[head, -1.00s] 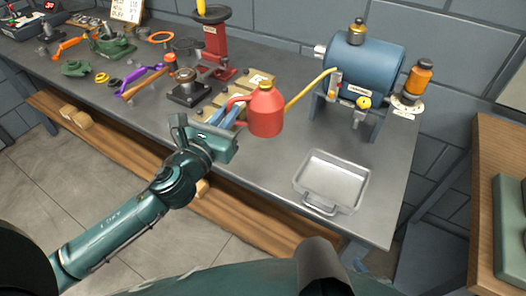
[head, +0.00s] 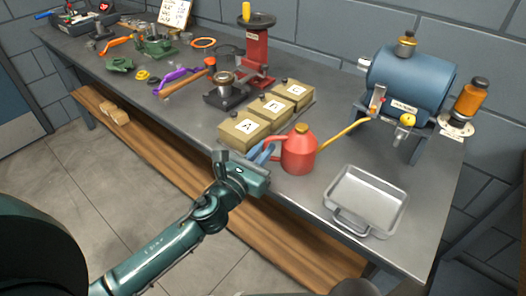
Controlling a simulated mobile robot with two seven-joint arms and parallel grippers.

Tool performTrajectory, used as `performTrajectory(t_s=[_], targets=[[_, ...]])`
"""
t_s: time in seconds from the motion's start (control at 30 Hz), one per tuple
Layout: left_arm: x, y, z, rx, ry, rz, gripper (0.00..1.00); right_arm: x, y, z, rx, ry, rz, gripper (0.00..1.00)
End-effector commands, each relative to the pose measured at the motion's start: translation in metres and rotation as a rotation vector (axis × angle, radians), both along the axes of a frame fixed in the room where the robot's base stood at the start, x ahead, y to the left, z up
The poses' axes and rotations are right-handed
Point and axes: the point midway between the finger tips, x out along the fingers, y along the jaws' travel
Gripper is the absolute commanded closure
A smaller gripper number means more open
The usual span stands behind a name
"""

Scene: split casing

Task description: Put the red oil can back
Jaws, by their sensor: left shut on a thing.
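The red oil can (head: 300,153) has a brass cap and a long yellow spout that points right toward the blue tank. It is upright over the bench's front part, just left of the metal tray. I cannot tell whether its base touches the bench. My left gripper (head: 267,153) is shut on the can's red handle, on its left side, with blue fingers around it. My right gripper is not in view.
A grey metal tray (head: 366,202) lies at the front right. A blue tank (head: 411,88) stands behind it, beside an orange bottle (head: 470,99). Lettered boxes (head: 243,129) sit just behind the can. A red stand (head: 257,52) and tools fill the back left.

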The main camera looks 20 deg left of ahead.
Motion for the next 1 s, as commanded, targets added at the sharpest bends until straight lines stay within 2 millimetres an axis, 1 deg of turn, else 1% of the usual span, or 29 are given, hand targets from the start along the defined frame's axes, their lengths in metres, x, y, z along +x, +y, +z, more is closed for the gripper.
performTrajectory(t_s=[0.03, 0.1, 0.13, 0.37, 0.57, 0.67, 0.77, 0.83, 1.0], targets=[[0.0, 0.0, 0.002, -0.002, -0.004, -0.001, 1.0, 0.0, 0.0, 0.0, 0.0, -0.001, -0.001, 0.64], [0.0, 0.0, -0.001, -0.002, -0.004, -0.001, 1.0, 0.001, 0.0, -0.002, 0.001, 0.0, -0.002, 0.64], [0.0, 0.0, -0.001, 0.0, 0.0, 0.0, 0.86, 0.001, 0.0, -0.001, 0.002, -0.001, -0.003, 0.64], [0.0, 0.0, -0.001, 0.0, 0.0, 0.0, 0.67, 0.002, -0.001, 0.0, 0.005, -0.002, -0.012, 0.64], [0.0, 0.0, -0.001, 0.0, 0.0, 0.0, 0.67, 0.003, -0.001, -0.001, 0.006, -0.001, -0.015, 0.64], [0.0, 0.0, 0.002, 0.0, -0.001, 0.0, 0.67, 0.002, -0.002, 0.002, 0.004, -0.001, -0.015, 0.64], [-0.01, 0.003, -0.002, 0.001, 0.002, 0.0, 0.67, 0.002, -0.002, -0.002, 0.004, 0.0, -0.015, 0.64], [-0.021, 0.005, -0.003, 0.002, 0.003, 0.0, 0.67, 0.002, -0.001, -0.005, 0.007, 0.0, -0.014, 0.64], [-0.057, 0.013, -0.006, 0.0, 0.003, -0.001, 0.67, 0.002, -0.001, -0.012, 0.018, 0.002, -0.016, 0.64]])
